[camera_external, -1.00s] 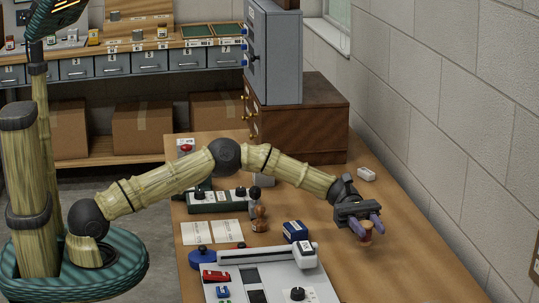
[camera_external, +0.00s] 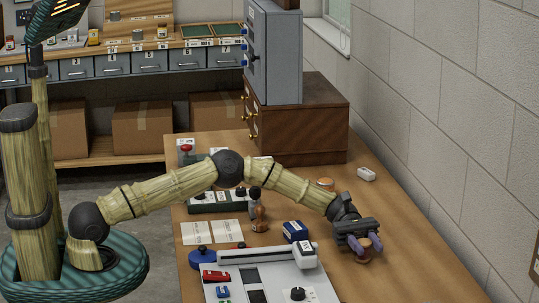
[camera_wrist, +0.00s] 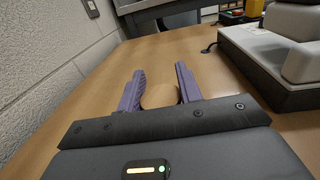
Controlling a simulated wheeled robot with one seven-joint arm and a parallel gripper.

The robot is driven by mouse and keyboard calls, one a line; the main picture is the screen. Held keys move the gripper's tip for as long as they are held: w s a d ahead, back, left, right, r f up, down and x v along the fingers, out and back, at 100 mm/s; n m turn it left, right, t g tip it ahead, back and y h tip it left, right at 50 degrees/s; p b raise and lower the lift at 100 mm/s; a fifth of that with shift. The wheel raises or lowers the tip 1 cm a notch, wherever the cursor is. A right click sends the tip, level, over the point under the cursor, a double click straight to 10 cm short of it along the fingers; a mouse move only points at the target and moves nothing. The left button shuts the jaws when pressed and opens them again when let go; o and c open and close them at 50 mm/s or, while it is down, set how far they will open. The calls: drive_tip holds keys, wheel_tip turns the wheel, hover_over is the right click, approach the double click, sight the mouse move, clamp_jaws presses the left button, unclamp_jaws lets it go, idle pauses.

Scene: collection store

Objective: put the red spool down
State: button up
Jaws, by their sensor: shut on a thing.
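My gripper (camera_external: 361,247) is low over the right part of the wooden table, its purple fingers shut on a spool (camera_external: 367,251). The spool looks reddish brown from the side, with a tan round end. That tan end (camera_wrist: 159,96) shows between the two fingers in the wrist view, where my gripper (camera_wrist: 158,88) hides its near edge. The spool seems upright and at or very near the table top (camera_external: 420,270); I cannot tell whether it touches.
A grey panel device (camera_external: 270,272) with a sliding bar and knob stands left of my gripper. A blue box (camera_external: 296,231) and a stamp (camera_external: 259,220) are near it. A round orange-tan thing (camera_external: 325,184) and a white block (camera_external: 366,174) lie farther back. The table's right side is bare.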

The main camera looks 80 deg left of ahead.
drive_tip(key=shift+f, duration=0.15)
drive_tip(key=o, duration=1)
drive_tip(key=shift+r, duration=0.2)
drive_tip(key=a, duration=0.8)
drive_tip(key=s+a+p, duration=0.1)
drive_tip(key=a, duration=0.3)
